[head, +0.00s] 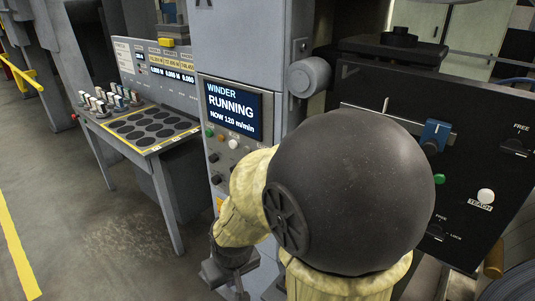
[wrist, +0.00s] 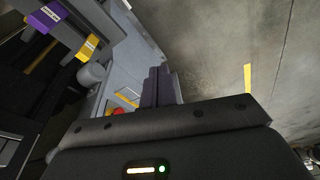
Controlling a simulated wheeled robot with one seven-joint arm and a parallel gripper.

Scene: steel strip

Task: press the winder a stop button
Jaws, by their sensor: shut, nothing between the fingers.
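The winder panel shows in the head view with a lit screen (head: 233,108) reading WINDER RUNNING, NOW 120 m/min. Small buttons and knobs (head: 221,144) sit below the screen. A yellow patch (head: 219,203) shows lower on the same cabinet, partly behind my arm. In the wrist view a red round thing (wrist: 117,111) peeks out beside a yellow edge, mostly hidden by my gripper body; I cannot read any label on it. My gripper (head: 238,288) is low in front of the cabinet. Its fingers (wrist: 161,77) are together and empty. I cannot tell whether they touch anything.
A control desk (head: 155,143) with dark round pads and several levers stands at the left. A black panel (head: 378,98) with a TEACH button is at the right. Open floor (head: 110,230) with a yellow line lies at lower left. My arm blocks the middle.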

